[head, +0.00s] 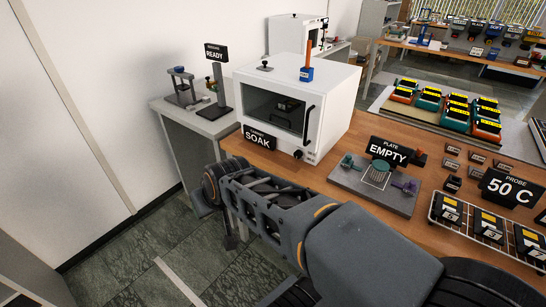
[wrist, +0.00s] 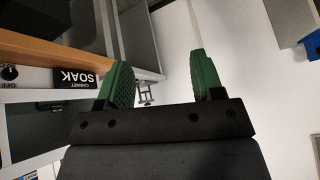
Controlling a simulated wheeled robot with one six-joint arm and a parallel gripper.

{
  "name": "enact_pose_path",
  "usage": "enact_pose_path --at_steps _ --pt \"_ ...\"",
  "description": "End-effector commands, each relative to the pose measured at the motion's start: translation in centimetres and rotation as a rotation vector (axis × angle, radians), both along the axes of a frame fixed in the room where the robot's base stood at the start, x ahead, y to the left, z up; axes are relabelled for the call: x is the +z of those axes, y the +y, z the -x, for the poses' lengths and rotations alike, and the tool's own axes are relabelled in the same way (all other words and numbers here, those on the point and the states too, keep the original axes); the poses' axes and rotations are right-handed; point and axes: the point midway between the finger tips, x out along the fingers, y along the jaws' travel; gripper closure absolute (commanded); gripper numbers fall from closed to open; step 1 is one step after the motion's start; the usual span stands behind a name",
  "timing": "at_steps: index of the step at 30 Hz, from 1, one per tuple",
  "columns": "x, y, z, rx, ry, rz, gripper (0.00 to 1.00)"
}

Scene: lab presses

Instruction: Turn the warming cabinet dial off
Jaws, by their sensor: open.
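The warming cabinet (head: 335,92) is a white box with a dark window and a black handle, standing on the wooden bench. Its small dark dial (head: 298,154) is low on the front, below the handle. In the wrist view, which is turned upside down, the dial (wrist: 10,72) shows at the left edge beside the word OFF; its pointer setting is too small to tell. My gripper (wrist: 162,80) is open, with two green fingers apart and nothing between them. It is away from the dial, beyond the SOAK sign's side. In the head view my arm hides most of it.
A SOAK sign (head: 259,138) stands in front of the cabinet. A plate station with an EMPTY sign (head: 388,152) and a rack with a 50 C sign (head: 511,189) are to the right. A grey side table (head: 208,125) is at left. The floor left of the bench is clear.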

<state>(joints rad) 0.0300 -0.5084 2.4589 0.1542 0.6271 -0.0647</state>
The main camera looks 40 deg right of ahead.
Motion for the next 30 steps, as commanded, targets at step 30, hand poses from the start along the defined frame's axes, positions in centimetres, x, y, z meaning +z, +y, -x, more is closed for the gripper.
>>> enact_pose_path --at_steps 30 --pt "-14.0 -27.5 -7.7 -1.333 -0.891 0.616 0.39"
